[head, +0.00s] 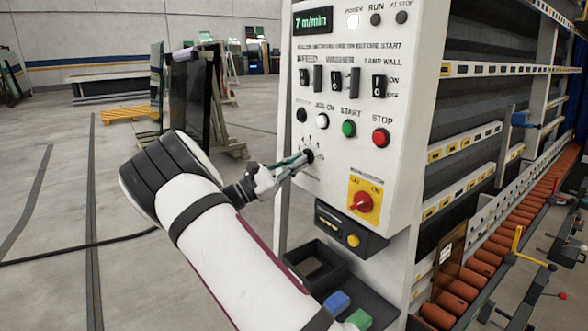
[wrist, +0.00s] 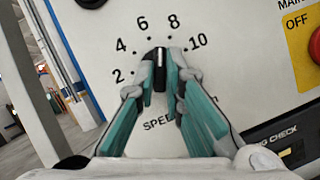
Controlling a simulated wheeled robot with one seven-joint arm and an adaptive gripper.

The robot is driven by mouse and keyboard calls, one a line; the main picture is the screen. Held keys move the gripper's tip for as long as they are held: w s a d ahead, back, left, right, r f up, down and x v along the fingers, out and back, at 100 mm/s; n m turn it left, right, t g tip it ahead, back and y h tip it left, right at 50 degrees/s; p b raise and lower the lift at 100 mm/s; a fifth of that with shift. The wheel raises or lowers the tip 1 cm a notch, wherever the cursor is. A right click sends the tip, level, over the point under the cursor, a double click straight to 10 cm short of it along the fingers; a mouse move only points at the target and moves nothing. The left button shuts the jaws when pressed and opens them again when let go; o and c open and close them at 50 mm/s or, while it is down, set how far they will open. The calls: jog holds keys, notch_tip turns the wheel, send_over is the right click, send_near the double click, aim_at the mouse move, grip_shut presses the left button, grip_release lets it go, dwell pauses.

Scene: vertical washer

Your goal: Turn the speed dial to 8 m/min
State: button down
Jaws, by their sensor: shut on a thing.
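The speed dial (wrist: 160,72) is a black knob with a white pointer line on the control panel (head: 350,150). Numbers 2, 4, 6, 8 and 10 arc over it in the wrist view. The pointer aims nearly straight up, between 6 and 8. The display (head: 313,20) reads "7 m/min" in green. My gripper (wrist: 159,80) is shut on the dial, with one teal finger on each side of it. In the head view my gripper (head: 300,160) reaches the dial (head: 309,156) from the left.
Above the dial are the green start button (head: 348,128) and the red stop button (head: 381,138). A red rotary switch on a yellow plate (head: 363,200) sits below right. A black tray (head: 315,267) stands below the panel. Rollers (head: 485,262) line the machine at right.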

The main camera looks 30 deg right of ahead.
jog(key=shift+w+r+m+g+y+b, duration=0.1)
jog(key=shift+m+g+y+b, duration=0.25)
jog(key=shift+m, duration=0.7)
jog(key=shift+r+m+g+y+b, duration=0.15)
jog(key=shift+m+g+b, duration=0.4)
jog(key=shift+m, duration=0.5)
jog(key=c, duration=1.7)
grip_release()
jog(key=shift+d+f, duration=0.1)
jog(key=v, duration=1.2)
jog(key=shift+w, duration=0.1)
